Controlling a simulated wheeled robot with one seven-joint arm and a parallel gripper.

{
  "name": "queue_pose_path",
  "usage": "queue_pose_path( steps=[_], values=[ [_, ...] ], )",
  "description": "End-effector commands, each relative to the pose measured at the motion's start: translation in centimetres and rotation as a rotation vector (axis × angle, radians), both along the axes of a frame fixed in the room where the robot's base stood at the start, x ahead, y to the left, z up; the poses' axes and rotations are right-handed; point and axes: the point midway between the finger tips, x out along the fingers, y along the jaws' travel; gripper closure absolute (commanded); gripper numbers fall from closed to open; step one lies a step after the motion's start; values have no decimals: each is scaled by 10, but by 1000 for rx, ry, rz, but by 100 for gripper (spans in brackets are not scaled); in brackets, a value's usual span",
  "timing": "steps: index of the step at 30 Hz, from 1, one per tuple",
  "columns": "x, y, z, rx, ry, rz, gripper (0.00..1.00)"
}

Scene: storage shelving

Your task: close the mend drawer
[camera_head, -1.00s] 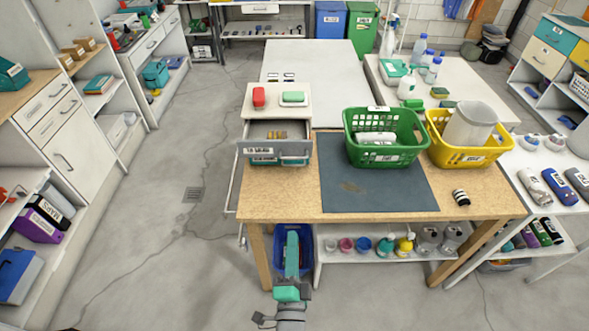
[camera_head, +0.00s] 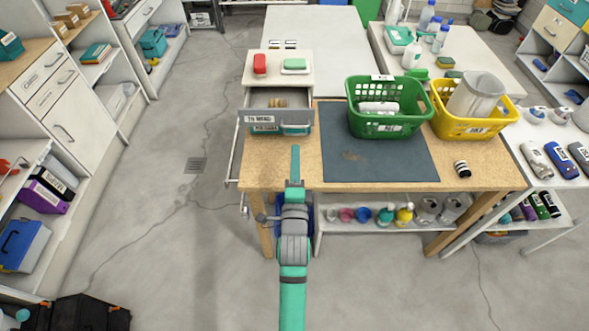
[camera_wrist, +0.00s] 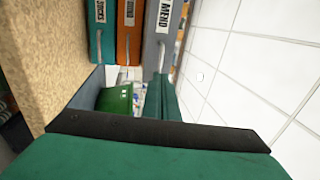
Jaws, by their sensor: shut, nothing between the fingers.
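The mend drawer (camera_head: 274,117) is the grey-fronted top drawer of a small white drawer unit (camera_head: 279,67) on the table. It is pulled out, and small yellowish items show inside it. Its labelled front also shows in the wrist view (camera_wrist: 165,38), at the upper middle. My gripper (camera_head: 296,150) is shut and empty. It stands in front of the drawer unit, near the table's front edge, apart from the drawer front in the head view. In the wrist view its teal fingers (camera_wrist: 161,98) point towards the drawer fronts.
Teal and orange drawer fronts (camera_wrist: 128,30) sit beside the mend drawer in the wrist view. A blue-grey mat (camera_head: 372,165), a green basket (camera_head: 388,130) and a yellow basket (camera_head: 470,128) are on the table (camera_head: 490,178). The floor left of the table is clear.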

Motion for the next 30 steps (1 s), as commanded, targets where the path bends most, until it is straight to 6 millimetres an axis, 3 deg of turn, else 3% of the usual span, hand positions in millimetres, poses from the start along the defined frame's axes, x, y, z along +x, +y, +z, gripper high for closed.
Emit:
queue_pose_path(
  steps=[6, 12, 25, 30],
  values=[
    [34, 1, 7, -2, -1, 3, 100],
    [53, 2, 10, -2, -1, 5, 100],
    [60, 5, 11, 0, 1, 9, 100],
    [64, -4, 11, -1, -1, -3, 100]
  ],
)
